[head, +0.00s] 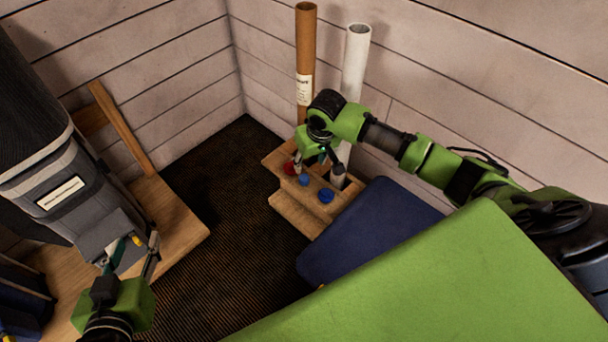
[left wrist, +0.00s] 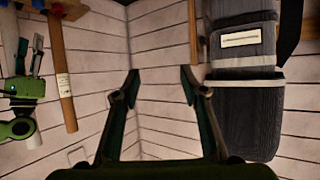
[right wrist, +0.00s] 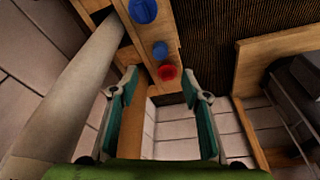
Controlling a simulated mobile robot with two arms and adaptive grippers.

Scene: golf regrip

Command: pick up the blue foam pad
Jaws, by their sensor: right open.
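A dark blue, flat pad (head: 375,220) lies low to the right of the wooden rack in the head view; it looks like the blue foam pad. A green surface covers its lower right part. It does not show in either wrist view. My right gripper (head: 318,160) is open and empty over the wooden rack, up and left of the pad. It also shows open in the right wrist view (right wrist: 158,80). My left gripper (head: 138,240) is open and empty beside the grey bag, far from the pad; its spread fingers show in the left wrist view (left wrist: 160,75).
The wooden rack (head: 283,207) carries a red cap (right wrist: 167,72), two blue caps (right wrist: 143,11), and brown (head: 305,50) and white (head: 356,60) tubes. A grey bag (head: 70,195) stands on a wooden base (head: 185,235). The dark ribbed mat (head: 220,200) between is clear.

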